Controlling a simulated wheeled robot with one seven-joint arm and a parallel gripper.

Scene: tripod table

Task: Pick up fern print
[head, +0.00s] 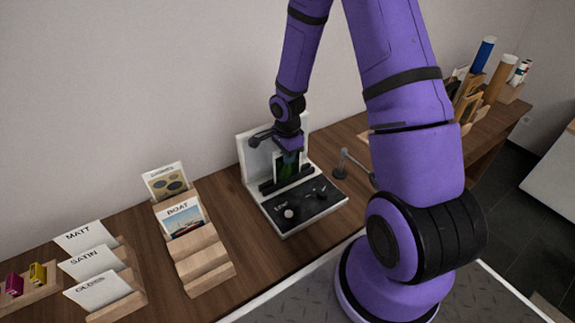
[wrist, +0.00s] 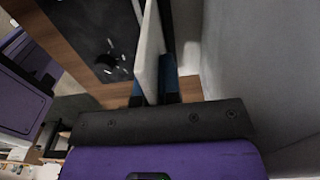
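The fern print (head: 287,165), a dark card with green on it, stands upright in the black holder of a white-backed device (head: 246,160) on the wooden counter. My gripper (head: 288,148) is directly above it, pointing down, and hides its top. In the wrist view a pale card (wrist: 150,50), seen nearly edge-on, lies between the two dark fingers of my gripper (wrist: 154,98). The fingers flank it closely. Whether they press on it cannot be seen.
A wooden stepped rack holds a boat card (head: 184,218) and another card (head: 166,182) behind it. Cards marked matt, satin and gloss (head: 98,290) stand at far left. A small grey lever (head: 345,162) is right of the device. Rolled tubes (head: 483,55) stand at back right.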

